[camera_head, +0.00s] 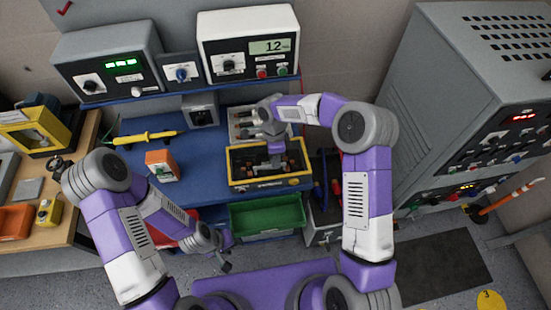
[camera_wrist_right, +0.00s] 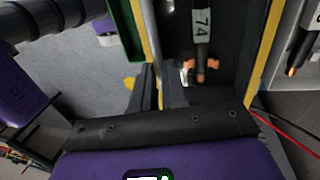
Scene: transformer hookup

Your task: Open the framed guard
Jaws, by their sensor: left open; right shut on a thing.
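The framed guard (camera_head: 240,185) is a yellow frame around a dark box on the blue bench, with terminals showing inside it. It looks down over the box, though its exact angle is hard to tell. My right gripper (camera_head: 276,160) reaches in from above the box. In the right wrist view its dark fingers (camera_wrist_right: 158,88) are shut on the yellow frame strip on the side near the green bin. The fingertips are hard to make out in the head view. My left gripper (camera_head: 224,262) is open and empty, low in front of the bench, left of the green bin.
A green bin (camera_head: 266,214) sits in front of the box. A grey tray with clips (camera_head: 240,122) is behind it. Grey instruments stand behind, and a tall grey cabinet (camera_head: 450,100) on the right.

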